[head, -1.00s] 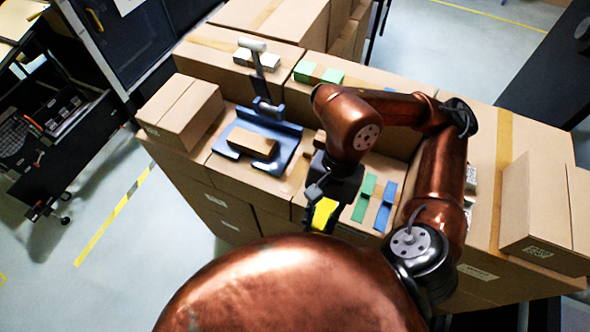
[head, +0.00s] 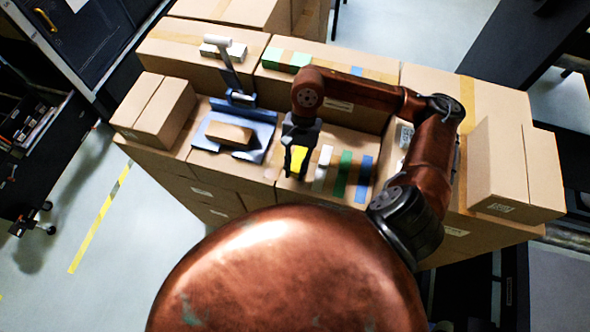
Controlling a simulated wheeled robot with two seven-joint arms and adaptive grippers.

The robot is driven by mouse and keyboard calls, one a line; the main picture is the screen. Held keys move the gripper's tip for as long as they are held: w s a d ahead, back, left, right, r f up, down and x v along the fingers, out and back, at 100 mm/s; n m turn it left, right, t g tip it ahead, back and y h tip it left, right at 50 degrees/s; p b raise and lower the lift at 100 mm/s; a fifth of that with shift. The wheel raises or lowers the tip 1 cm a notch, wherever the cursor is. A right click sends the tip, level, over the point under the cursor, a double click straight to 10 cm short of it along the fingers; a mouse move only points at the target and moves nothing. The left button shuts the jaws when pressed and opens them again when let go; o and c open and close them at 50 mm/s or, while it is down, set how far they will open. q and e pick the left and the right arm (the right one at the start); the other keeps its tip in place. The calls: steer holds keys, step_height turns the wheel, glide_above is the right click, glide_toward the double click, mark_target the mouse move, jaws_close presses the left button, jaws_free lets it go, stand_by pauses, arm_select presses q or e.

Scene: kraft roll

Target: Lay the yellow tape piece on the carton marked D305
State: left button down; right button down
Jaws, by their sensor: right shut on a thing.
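My right gripper (head: 297,168) points down over the front middle of the carton surface. It is shut on the yellow tape piece (head: 299,159), which shows between its fingers. Whether the piece touches the surface below, I cannot tell. A small brown carton (head: 228,134) lies on the blue stand at left centre. Other small cartons stand at the left end (head: 150,105) and the right end (head: 508,170). Labels show on some cartons, but they are too small to read, so I cannot tell which is D305. My left gripper is not in view.
White (head: 321,168), green (head: 341,174) and blue (head: 364,178) strips lie side by side just right of the gripper. The blue stand (head: 262,125) has an upright lever (head: 229,69). A row of taller cartons (head: 335,62) closes off the back.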

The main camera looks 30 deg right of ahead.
steer(key=shift+w+f+p, duration=0.1)
steer(key=shift+f+p, duration=0.4)
steer(key=shift+f, duration=0.55)
steer(key=shift+f+b, duration=0.15)
steer(key=shift+b, duration=0.2)
steer(key=c, duration=1.7)
jaws_free()
steer(key=shift+c, duration=0.2)
